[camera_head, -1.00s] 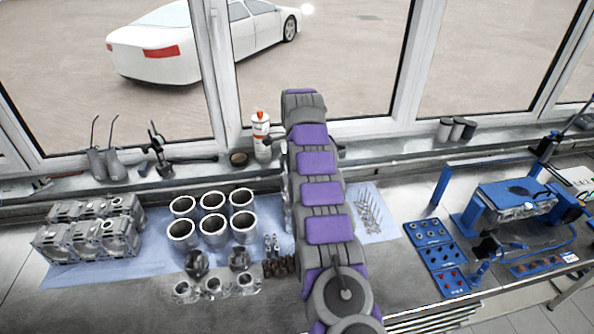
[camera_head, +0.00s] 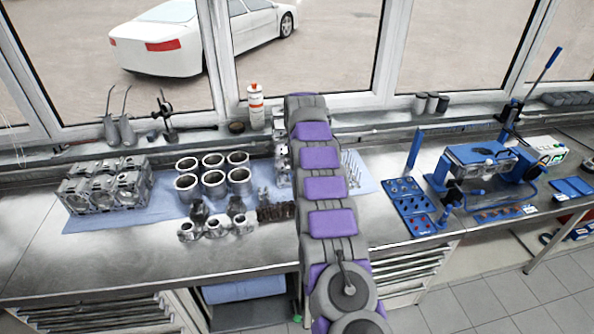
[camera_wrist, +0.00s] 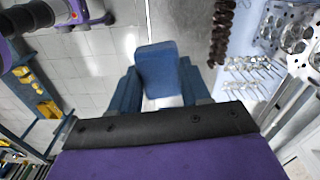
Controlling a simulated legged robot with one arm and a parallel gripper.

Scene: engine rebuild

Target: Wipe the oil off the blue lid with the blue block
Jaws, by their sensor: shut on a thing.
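The blue lid (camera_head: 481,151) lies on top of a metal part in the blue stand, on the right side of the bench. A dark patch (camera_head: 486,148) shows on its top. The blue block (camera_wrist: 158,70) is in the wrist view, between the two blue fingers of my gripper (camera_wrist: 160,92), which is shut on it. The block is clear of the lid, with grey floor tiles behind it. My gripper is hidden behind my arm in the head view.
Engine blocks (camera_head: 105,185), several cylinder liners (camera_head: 213,178) and pistons stand on a blue cloth at the left. A blue parts tray (camera_head: 408,205) sits left of the stand. A blue lever (camera_head: 540,80) rises at the far right. Tiled floor (camera_head: 500,295) in front is free.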

